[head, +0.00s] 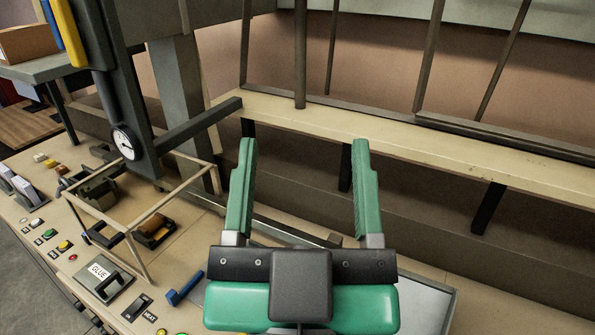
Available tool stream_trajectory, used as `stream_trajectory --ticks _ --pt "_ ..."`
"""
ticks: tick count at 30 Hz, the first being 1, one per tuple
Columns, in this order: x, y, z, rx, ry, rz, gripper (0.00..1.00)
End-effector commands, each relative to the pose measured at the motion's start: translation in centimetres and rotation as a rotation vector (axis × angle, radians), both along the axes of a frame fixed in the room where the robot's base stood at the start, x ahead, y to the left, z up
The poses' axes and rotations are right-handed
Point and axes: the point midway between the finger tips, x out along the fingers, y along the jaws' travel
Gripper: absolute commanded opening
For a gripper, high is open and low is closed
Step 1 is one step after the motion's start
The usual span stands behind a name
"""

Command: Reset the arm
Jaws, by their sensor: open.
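My gripper (304,190) is in the lower middle of the head view. Its two green fingers stand well apart, and nothing shows between them. The gripper is open and empty. Behind the fingers is the pale ledge of the machine (395,130). The black and green gripper body hides part of the machine's top below it.
To the left, a beige control panel (60,222) carries buttons, a GLUE lever plate (104,276) and a blue handle (185,289). A round gauge (127,142) hangs on a dark post. A thin wire-like frame (140,226) stands beside it. Metal rods rise behind the ledge.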

Motion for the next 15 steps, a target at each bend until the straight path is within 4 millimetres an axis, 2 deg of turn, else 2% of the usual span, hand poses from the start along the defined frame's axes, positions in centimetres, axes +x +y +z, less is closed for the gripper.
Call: stream_trajectory --ticks 1,3,12,15 --pt "-1.2 0.2 0.8 0.0 -0.042 0.014 0.67" --pt "-2.1 0.4 1.3 0.003 -0.073 0.026 0.67" --pt "-2.2 0.4 1.4 0.003 -0.077 0.027 0.67" --pt "-2.1 0.4 3.8 0.005 -0.076 0.029 0.67"
